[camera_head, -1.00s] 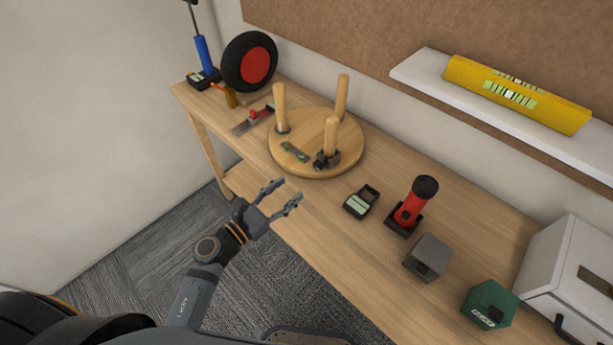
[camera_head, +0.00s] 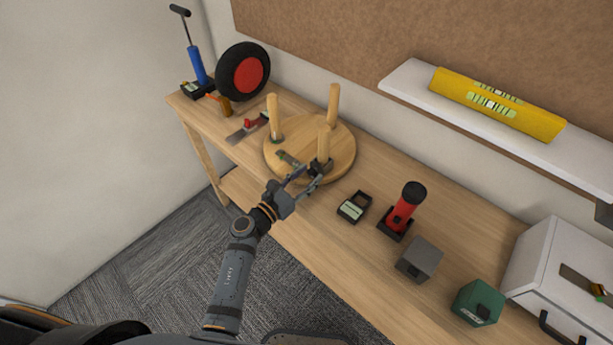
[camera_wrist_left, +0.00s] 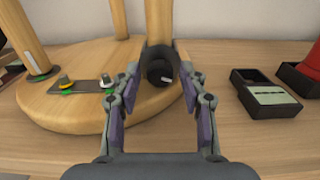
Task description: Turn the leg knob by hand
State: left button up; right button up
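An upturned round wooden stool top (camera_head: 346,157) lies on the bench with three legs standing up from it. The nearest leg (camera_head: 324,144) has a dark knob at its base; in the left wrist view the black knob (camera_wrist_left: 160,68) sits in front of that leg. My left gripper (camera_head: 306,176) reaches in from the front at the stool's near edge. In the left wrist view the left gripper (camera_wrist_left: 158,88) is open, with one finger on each side of the knob; contact cannot be told. My right gripper is not in view.
A small metal plate with bolts (camera_wrist_left: 80,88) lies on the stool top. A black tray (camera_head: 354,206), red flashlight (camera_head: 403,209), grey block (camera_head: 419,259) and green box (camera_head: 478,301) stand to the right. A wheel (camera_head: 243,73) and blue pump (camera_head: 197,66) stand at the back left.

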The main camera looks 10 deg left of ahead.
pick_arm(q)
jog(key=c, duration=0.7)
jog(key=shift+r+n+p, duration=0.2)
jog(key=shift+n+p, duration=0.3)
grip_shut()
jog(key=shift+n+p, duration=0.35)
jog(key=shift+n, duration=0.25)
jog(key=shift+f+n, duration=0.15)
jog(key=shift+n, duration=0.15)
jog(key=shift+f, duration=0.1)
jog(key=o, duration=1.1)
grip_release()
jog(key=shift+c, duration=0.2)
